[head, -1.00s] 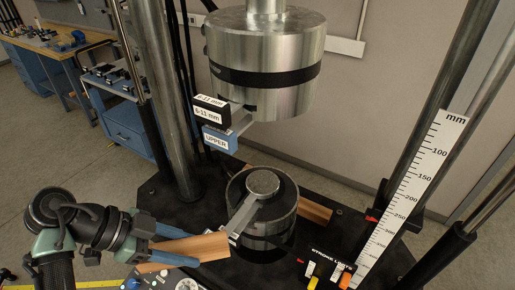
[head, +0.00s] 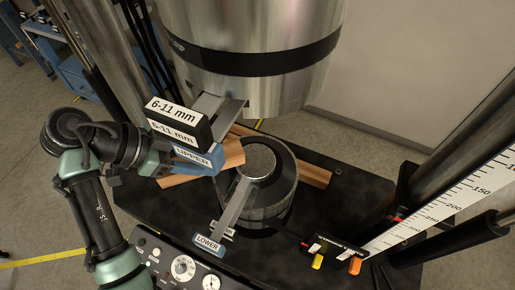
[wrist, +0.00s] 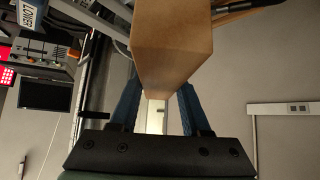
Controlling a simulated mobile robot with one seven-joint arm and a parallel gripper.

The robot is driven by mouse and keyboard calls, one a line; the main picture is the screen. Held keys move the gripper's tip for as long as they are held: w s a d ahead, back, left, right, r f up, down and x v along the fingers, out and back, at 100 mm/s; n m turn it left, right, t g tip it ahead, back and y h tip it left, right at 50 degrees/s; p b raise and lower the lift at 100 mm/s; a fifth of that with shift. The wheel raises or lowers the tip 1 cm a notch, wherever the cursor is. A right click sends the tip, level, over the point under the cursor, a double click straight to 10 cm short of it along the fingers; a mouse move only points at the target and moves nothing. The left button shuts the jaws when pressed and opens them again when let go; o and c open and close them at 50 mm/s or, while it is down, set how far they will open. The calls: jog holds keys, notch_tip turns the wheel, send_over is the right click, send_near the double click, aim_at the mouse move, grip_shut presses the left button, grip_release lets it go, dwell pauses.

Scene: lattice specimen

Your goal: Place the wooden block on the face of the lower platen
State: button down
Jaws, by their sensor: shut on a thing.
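The wooden block (head: 234,153) shows at the left of the lower platen, its end out past the blue UPPER tag. In the wrist view the block (wrist: 170,45) is between the two blue fingers of my gripper (wrist: 160,88), which is shut on it. In the head view the fingers are largely hidden behind the tags. The lower platen (head: 287,184) is a dark-topped metal cylinder with a round bright disc (head: 259,158) at its middle. The block's end is close to the platen's left rim; I cannot tell its height above it.
The upper platen (head: 250,75) hangs above. The 6-11 mm tag (head: 176,116) and UPPER tag (head: 197,159) jut out beside the block. An arm with the LOWER tag (head: 208,243) reaches over the lower platen's face. Other wooden pieces (head: 316,176) lie around its foot. A column stands right.

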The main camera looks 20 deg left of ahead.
aim_at(238, 145)
jog(key=w+d+p, duration=0.1)
jog(key=w+d, duration=0.6)
jog(key=d, duration=0.1)
jog(key=shift+w+d+r+p, duration=0.1)
jog(key=shift+w+p, duration=0.25)
jog(key=shift+w, duration=0.05)
jog(key=shift+f+p, duration=1.05)
jog(key=shift+f, duration=0.85)
jog(key=shift+c, duration=1.8)
grip_release()
jog(key=shift+r, duration=0.1)
jog(key=b+v, duration=0.2)
jog(key=v, duration=0.8)
jog(key=shift+r, duration=0.15)
jog(key=shift+v, duration=0.85)
